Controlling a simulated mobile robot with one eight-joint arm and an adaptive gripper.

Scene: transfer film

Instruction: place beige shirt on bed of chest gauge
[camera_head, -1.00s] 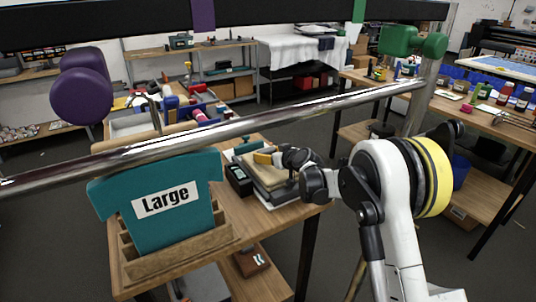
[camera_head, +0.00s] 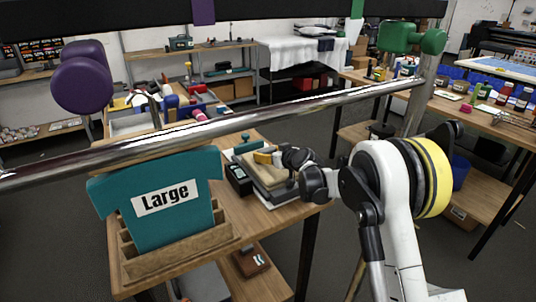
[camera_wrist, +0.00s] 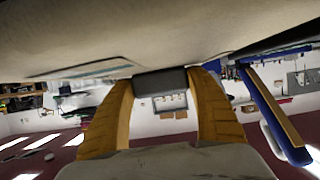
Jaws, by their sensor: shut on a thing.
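The beige shirt (camera_head: 272,172) looks like a folded beige layer on the stack at the right end of the near wooden table. My gripper (camera_head: 264,157) has ochre fingers and is at the top of this stack, shut on the beige cloth. In the wrist view my gripper (camera_wrist: 160,85) has its two fingers curving in, with a beige-grey surface spread above them. Their contact is partly hidden. A teal-handled tool (camera_head: 245,145) on a pale base stands just behind the stack. I cannot tell for sure which thing is the chest gauge.
A teal shirt-shaped sign reading "Large" (camera_head: 165,200) stands in a wooden rack (camera_head: 185,250) left of the stack. A black box (camera_head: 238,180) sits beside the stack. A metal bar (camera_head: 260,122) crosses the view in front. A side table (camera_head: 445,115) with bottles is at right.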

